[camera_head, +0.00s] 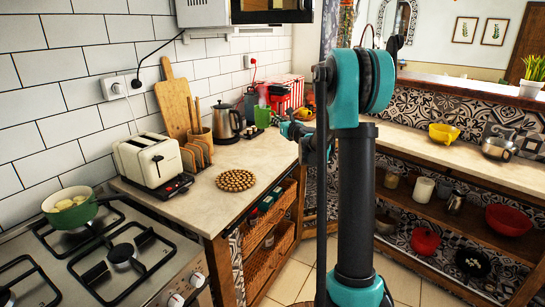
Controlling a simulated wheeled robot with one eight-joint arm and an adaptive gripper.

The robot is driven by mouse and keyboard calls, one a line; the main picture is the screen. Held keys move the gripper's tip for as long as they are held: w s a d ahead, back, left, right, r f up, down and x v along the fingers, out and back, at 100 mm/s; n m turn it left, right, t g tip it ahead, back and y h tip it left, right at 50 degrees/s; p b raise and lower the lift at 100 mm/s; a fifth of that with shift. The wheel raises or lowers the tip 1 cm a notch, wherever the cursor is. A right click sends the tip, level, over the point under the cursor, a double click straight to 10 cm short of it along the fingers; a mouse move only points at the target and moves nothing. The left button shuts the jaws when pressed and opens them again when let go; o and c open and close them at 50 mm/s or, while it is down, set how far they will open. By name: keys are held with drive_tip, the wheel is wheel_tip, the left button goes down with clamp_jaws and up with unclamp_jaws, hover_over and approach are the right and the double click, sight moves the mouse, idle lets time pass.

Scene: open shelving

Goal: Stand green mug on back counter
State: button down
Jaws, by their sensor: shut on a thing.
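The green mug (262,117) shows small at the back end of the left-hand counter, near the kettle. My gripper (277,121) is at its right side, pointing left, and is shut on it. The mug looks upright. Whether its base touches the counter cannot be told at this size. A pale counter (225,159) runs along the tiled wall. Another pale counter (422,145) runs along the right side. My arm's dark column hides part of the corner between them.
Near the mug are a steel kettle (227,124), a red striped box (287,92) and dark containers. A toaster (153,159) and a woven trivet (235,180) stand nearer. A yellow bowl (444,133) and a metal pot (497,149) sit on the right counter.

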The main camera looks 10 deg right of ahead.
wheel_tip(320, 180, down, 16)
drive_tip(key=shift+f, duration=0.15)
idle(0.4)
drive_tip(key=shift+f, duration=0.15)
drive_tip(key=c, duration=1.7)
unclamp_jaws()
